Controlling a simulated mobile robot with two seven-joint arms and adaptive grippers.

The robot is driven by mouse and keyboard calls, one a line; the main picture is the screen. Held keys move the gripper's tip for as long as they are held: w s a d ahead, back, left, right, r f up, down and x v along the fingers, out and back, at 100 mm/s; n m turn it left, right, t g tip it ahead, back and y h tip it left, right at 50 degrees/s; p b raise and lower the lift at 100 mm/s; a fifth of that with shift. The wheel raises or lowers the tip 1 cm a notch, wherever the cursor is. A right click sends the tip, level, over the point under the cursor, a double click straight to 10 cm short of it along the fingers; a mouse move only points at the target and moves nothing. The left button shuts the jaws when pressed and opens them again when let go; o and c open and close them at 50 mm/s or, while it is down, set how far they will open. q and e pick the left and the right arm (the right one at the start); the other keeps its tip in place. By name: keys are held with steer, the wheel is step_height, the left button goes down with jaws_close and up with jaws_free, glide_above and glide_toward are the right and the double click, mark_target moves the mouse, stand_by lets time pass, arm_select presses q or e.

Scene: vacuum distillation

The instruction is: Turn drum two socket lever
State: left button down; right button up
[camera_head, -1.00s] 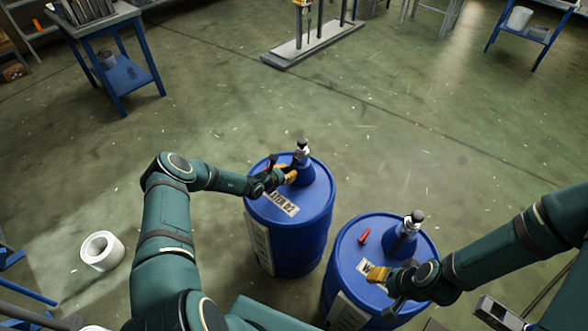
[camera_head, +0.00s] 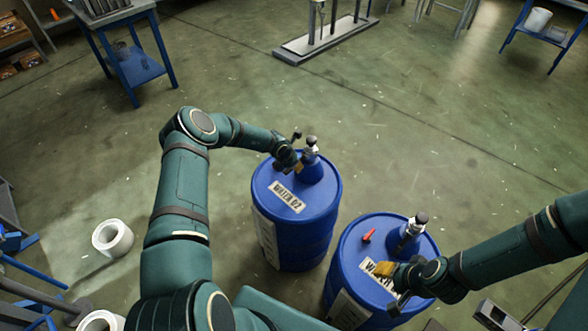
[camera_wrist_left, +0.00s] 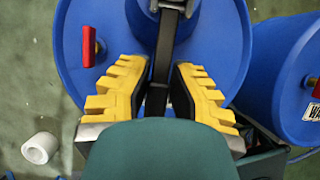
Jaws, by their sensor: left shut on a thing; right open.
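Drum two (camera_head: 322,215) is a blue drum with a "WATER D2" label (camera_head: 288,196). On its top is a blue cone with a pale socket fitting (camera_head: 311,147). My left gripper (camera_head: 299,165) is at this socket, coming from the left. In the left wrist view its yellow stepped fingers (camera_wrist_left: 160,75) stand on both sides of a dark bar-like lever (camera_wrist_left: 165,45) running up to the socket; the gripper is shut on it. A red lever (camera_wrist_left: 88,45) shows on the drum top at left there. My right gripper (camera_head: 384,269) is open over the other drum.
The other blue drum (camera_head: 362,258) stands close at right, with a red lever (camera_head: 369,235) and its own socket fitting (camera_head: 416,222). White rolls (camera_head: 113,238) lie on the floor at left. A blue table (camera_head: 140,70) stands far left.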

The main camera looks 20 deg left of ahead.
mark_target(289, 169)
arm_select(q)
steer(key=shift+w+d+r+g+y+b, duration=0.1)
steer(key=shift+r+g+y+b, duration=0.4)
steer(key=shift+g, duration=0.3)
steer(key=c, duration=0.8)
jaws_free()
steer(key=shift+r, duration=0.1)
steer(key=v, duration=1.2)
steer(key=shift+w, duration=0.15)
